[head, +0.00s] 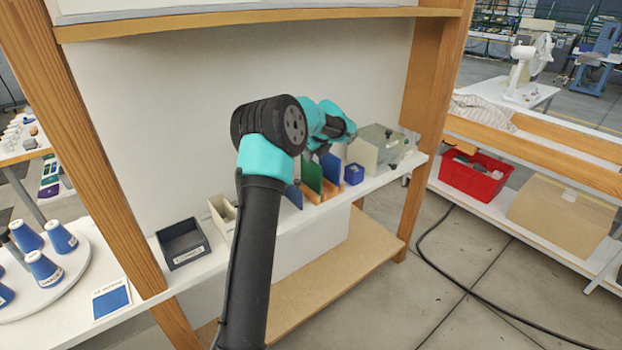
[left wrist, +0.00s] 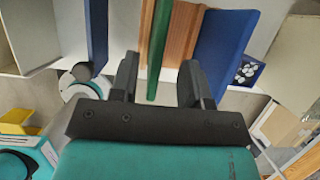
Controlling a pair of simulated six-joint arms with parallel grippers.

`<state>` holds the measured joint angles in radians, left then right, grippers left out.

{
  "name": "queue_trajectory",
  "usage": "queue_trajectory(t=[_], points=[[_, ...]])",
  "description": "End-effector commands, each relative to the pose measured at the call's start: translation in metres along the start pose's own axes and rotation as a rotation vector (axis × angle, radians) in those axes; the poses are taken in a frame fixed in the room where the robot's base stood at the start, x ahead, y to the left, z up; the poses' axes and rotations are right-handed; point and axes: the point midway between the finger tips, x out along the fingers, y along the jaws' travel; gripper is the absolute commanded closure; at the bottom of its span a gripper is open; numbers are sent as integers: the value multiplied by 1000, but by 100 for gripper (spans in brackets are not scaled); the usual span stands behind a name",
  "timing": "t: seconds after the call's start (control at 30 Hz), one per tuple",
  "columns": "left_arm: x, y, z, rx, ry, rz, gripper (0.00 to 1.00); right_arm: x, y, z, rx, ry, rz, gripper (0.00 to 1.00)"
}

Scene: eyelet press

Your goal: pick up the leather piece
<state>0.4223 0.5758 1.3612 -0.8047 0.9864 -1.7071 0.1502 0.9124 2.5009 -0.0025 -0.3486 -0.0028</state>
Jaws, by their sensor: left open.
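Upright flat pieces stand in a wooden rack on the shelf: a green one (head: 311,177) and a blue one (head: 331,167). Which is the leather piece I cannot tell for sure. My left gripper (head: 319,153) is over the rack, partly hidden by its own arm. In the left wrist view my left gripper (left wrist: 160,84) is open. The green piece (left wrist: 158,48) shows edge-on between its fingers, nearer the left one, with no clear contact. A blue piece (left wrist: 224,52) is right of the fingers and another blue panel (left wrist: 96,35) left. My right gripper is not in view.
A small blue box (head: 354,174) and a clear-lidded case (head: 383,143) stand right of the rack. A dark grey tray (head: 184,243) and a cream holder (head: 222,213) are to the left. Wooden posts frame the shelf, with a board above.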

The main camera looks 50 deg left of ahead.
Motion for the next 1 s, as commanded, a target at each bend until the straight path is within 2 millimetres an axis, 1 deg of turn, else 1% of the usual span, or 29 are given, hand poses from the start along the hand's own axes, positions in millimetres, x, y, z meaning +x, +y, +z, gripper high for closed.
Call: queue_trajectory(t=[0.1, 0.43, 0.57, 0.7, 0.8, 0.9, 1.0], points=[[4, 0, 0, 0, -1, -2, 57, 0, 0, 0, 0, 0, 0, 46], [6, 0, 0, 0, 0, -1, 57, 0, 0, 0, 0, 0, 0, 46], [19, 1, -1, 0, 1, 1, 57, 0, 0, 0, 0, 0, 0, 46], [39, 3, -2, -1, 1, 2, 57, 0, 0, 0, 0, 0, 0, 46], [50, 2, -2, -1, 1, 0, 57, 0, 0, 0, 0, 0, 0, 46], [56, 2, -1, -1, 0, -1, 57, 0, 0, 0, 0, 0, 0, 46], [56, 2, -1, -1, -1, -1, 57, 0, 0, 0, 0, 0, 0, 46]])
